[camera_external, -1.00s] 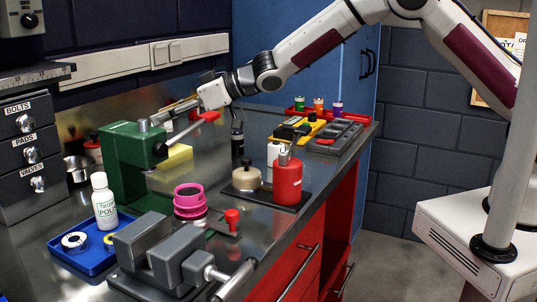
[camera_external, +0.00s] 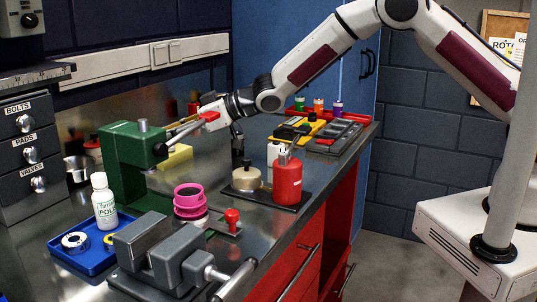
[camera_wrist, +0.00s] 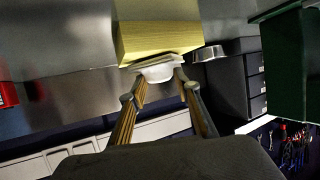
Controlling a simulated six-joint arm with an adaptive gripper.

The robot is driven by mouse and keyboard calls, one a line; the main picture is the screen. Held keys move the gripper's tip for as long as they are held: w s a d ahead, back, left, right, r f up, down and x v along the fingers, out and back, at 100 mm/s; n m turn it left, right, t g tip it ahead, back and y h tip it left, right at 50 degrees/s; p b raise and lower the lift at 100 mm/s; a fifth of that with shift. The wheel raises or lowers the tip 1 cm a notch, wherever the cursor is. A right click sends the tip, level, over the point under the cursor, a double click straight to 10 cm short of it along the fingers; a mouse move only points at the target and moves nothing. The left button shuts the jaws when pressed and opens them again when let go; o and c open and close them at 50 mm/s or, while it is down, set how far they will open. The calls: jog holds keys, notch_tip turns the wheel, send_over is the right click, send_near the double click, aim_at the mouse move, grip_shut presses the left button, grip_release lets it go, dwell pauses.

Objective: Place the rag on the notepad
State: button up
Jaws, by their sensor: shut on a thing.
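The yellow notepad (camera_external: 178,155) lies on the bench just right of the green press and partly behind its head. In the wrist view, the notepad (camera_wrist: 158,38) is a wide yellow block just beyond my fingertips. My gripper (camera_wrist: 160,76) is shut on a small pale, rounded piece, which I take for the rag (camera_wrist: 158,73). Most of the rag is hidden or cut short by the view, and I cannot tell whether it touches the notepad.

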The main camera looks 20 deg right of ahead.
jog(key=shift+f, duration=0.15)
jog(key=o, duration=0.9)
jog(key=shift+o, duration=0.2)
jog(key=shift+v, duration=0.8)
jog(key=v, duration=1)
jog(key=shift+d, duration=0.2)
